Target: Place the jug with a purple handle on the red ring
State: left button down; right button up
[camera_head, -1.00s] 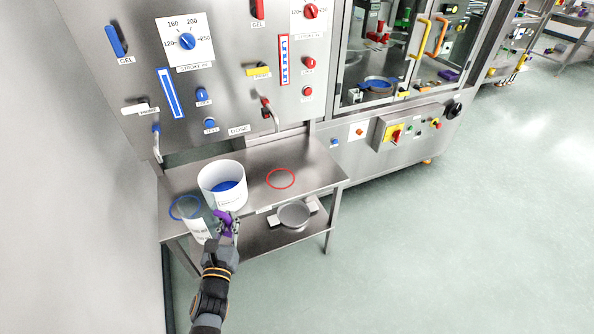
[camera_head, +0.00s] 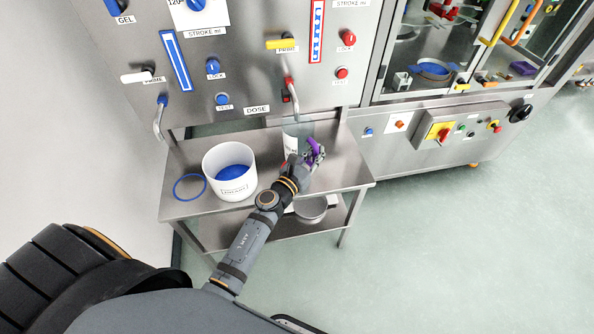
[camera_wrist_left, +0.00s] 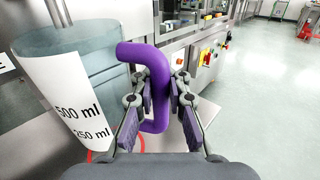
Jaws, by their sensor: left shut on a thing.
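The clear jug (camera_head: 292,134) with a white label is at the right part of the steel table, under the red-levered spout. Its purple handle (camera_head: 314,149) is between the fingers of my left gripper (camera_head: 316,158), which is shut on it. In the left wrist view the jug (camera_wrist_left: 95,60) looks upright, with 500 ml and 250 ml marks, and its handle (camera_wrist_left: 156,85) passes between the finger pads. Part of the red ring (camera_wrist_left: 96,156) shows by the jug's base; the head view hides it. I cannot tell whether the base touches the table. My right gripper is not in view.
A white tub (camera_head: 229,185) with blue inside stands left of the jug, beside an empty blue ring (camera_head: 190,187). The red-levered spout (camera_head: 294,105) hangs close over the jug. A metal pan (camera_head: 312,209) is on the lower shelf.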

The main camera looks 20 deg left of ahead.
pick_arm(q)
notch_tip(320, 180, down, 9)
jog(key=w+a+b, duration=0.1)
jog(key=b, duration=0.6)
jog(key=shift+w, duration=0.3)
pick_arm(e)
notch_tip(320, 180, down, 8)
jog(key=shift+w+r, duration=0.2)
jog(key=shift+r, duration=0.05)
pick_arm(q)
jog(key=shift+a+b, duration=0.1)
jog(key=shift+b, duration=0.2)
jog(key=shift+f, duration=0.2)
jog(key=c, duration=1.4)
grip_release()
jog(key=shift+o, duration=0.3)
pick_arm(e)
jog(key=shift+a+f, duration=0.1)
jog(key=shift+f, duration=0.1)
